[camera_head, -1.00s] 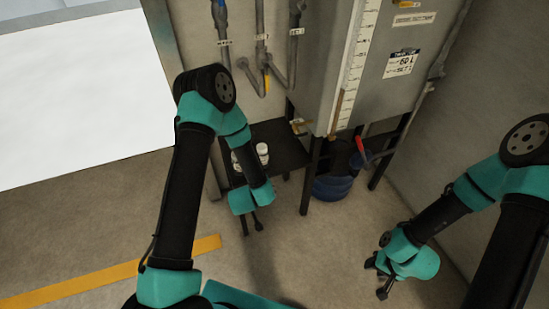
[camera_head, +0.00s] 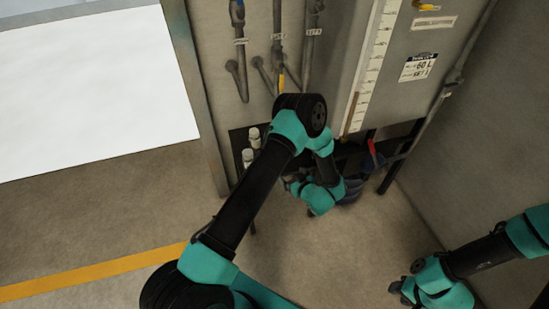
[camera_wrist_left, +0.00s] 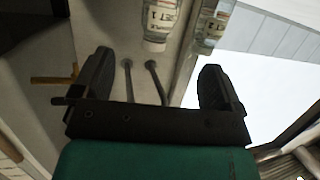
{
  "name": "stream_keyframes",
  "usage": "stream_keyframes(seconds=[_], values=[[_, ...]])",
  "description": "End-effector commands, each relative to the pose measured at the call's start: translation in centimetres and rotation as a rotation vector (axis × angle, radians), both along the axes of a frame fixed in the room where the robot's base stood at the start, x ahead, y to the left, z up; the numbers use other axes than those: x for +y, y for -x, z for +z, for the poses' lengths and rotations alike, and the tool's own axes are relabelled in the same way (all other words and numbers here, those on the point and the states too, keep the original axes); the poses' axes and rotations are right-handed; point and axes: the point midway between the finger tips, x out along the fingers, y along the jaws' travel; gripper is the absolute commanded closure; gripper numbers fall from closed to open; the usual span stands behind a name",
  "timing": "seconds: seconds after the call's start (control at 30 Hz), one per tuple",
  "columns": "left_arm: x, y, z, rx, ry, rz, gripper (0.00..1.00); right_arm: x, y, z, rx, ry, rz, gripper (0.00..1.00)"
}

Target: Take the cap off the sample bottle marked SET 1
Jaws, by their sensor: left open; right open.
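Two small sample bottles stand side by side on a dark shelf in the head view, a rear one (camera_head: 254,135) and a front one (camera_head: 248,158), both with pale tops. In the left wrist view one bottle (camera_wrist_left: 161,20) shows at the top middle, lined up between the fingers but beyond them, and the other (camera_wrist_left: 212,24) is to its right. Their labels are too blurred to read, so I cannot tell which is SET 1. My left gripper (camera_head: 291,184) is open and empty, right of the bottles; its spread fingers also show in the wrist view (camera_wrist_left: 157,62). My right gripper (camera_head: 399,291) is open and empty, low at the right.
The dark shelf (camera_head: 238,139) sits under wall pipes (camera_head: 278,50). A grey tank (camera_head: 400,90) with a scale strip stands to the right, over a blue bucket (camera_head: 350,190) partly hidden by my left arm. A red-handled valve (camera_head: 373,150) juts below the tank. The floor in front is clear.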

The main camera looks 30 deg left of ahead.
Motion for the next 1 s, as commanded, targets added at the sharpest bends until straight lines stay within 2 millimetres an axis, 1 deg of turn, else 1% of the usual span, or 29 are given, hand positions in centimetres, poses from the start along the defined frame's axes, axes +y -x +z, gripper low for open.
stream_keyframes(seconds=[0.17, 0.7, 0.83, 1.0], values=[[1.4, -0.8, -0.5, 0.000, 0.001, 0.003, 0.08, 0.0, 0.0, 0.0, 0.000, 0.000, 0.000, 0.57], [8.8, -5.2, -3.2, -0.001, 0.002, 0.003, 0.08, 0.0, 0.0, 0.0, 0.000, 0.000, 0.000, 0.57], [9.7, -5.8, -3.5, 0.000, 0.001, -0.001, 0.08, 0.0, 0.0, 0.0, 0.000, 0.000, 0.000, 0.57], [9.9, -6.0, -3.6, 0.000, 0.001, -0.001, 0.08, 0.0, 0.0, 0.0, 0.000, 0.000, 0.000, 0.57]])
